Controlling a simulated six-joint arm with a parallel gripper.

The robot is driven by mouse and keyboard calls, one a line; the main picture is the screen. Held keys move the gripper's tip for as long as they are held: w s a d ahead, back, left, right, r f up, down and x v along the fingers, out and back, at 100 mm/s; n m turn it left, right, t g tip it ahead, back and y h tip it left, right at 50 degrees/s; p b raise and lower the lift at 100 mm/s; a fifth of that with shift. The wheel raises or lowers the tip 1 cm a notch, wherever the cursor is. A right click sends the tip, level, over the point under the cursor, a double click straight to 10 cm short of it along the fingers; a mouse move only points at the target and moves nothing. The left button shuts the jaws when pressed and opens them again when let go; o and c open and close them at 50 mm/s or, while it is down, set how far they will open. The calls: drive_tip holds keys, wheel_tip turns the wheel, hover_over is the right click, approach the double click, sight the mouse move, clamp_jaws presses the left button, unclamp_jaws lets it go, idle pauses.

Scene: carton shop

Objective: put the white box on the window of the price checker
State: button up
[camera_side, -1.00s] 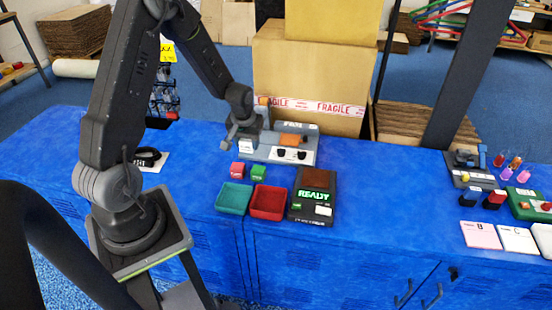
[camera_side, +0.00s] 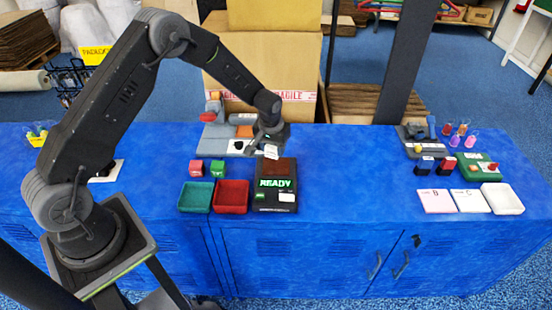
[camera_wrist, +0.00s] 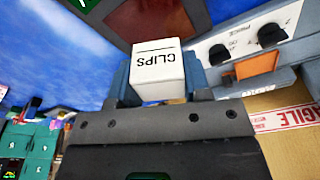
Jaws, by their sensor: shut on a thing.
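The white box (camera_side: 271,152), marked CLIPS in the wrist view (camera_wrist: 158,72), is held in my gripper (camera_side: 270,146). My gripper is shut on it, with a blue-grey finger at each side in the wrist view. The price checker (camera_side: 262,201) is a black device with a green READY display. Its dark red window (camera_side: 284,168) lies behind the display and also shows beyond the box in the wrist view (camera_wrist: 145,22). The box appears above the window's back edge, apart from it. The gap's height is hard to tell.
A red tray (camera_side: 231,209) and a teal tray (camera_side: 195,209) stand left of the checker, with a pink cube (camera_side: 196,168) and a green cube (camera_side: 217,168) behind them. A grey knobbed station (camera_side: 213,144) and a large carton (camera_side: 306,60) stand behind.

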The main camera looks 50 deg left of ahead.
sight(276, 166)
drive_tip(key=shift+w+d+f, duration=0.25)
drive_tip(key=shift+d+f, duration=0.1)
drive_tip(key=shift+d, duration=0.05)
drive_tip(key=shift+f, duration=1.9)
drive_tip(key=shift+f, duration=0.15)
drive_tip(key=o, duration=0.9)
drive_tip(key=shift+o, duration=0.2)
